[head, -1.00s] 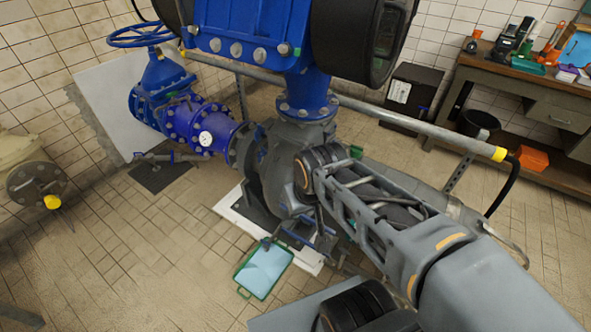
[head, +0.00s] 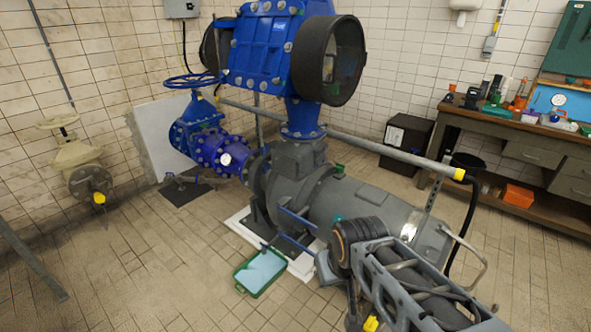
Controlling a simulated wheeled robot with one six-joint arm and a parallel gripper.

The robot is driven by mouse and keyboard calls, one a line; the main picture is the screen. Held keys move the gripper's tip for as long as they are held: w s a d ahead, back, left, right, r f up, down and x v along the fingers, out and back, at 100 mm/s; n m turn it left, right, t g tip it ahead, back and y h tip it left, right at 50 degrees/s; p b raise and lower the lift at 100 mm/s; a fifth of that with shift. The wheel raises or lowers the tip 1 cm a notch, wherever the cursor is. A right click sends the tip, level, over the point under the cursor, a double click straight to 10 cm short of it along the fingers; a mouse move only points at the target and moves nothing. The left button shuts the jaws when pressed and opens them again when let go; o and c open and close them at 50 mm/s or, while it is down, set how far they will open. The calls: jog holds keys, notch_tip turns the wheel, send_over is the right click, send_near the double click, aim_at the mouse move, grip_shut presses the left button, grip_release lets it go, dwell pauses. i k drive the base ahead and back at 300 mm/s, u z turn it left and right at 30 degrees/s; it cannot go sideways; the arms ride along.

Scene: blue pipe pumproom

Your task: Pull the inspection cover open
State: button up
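No part is clearly marked as the inspection cover, and I cannot tell for certain which one it is. The large grey pump casing (head: 345,200) lies across the middle of the head view, with thin blue bars (head: 296,222) low on its near side. A bolted blue housing (head: 266,48) stands above it, with a dark round ring (head: 331,60) on its right. My arm reaches in from the bottom right, its dark-ringed wrist in front of the casing.
A green-rimmed tray (head: 240,285) lies on the floor in front of the pump. A grey rail (head: 370,146) with a yellow end runs behind. A workbench (head: 515,135) stands at the right, beside a black box (head: 407,143). The tiled floor at the left is mostly clear.

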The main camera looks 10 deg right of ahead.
aim_at(283, 164)
jog(key=z, duration=2.05)
jog(key=k, duration=0.45)
jog(key=u, duration=1.8)
jog(key=i, duration=1.7)
jog(key=z, duration=2.85)
jog(key=k, duration=1.15)
jog(key=u, duration=0.8)
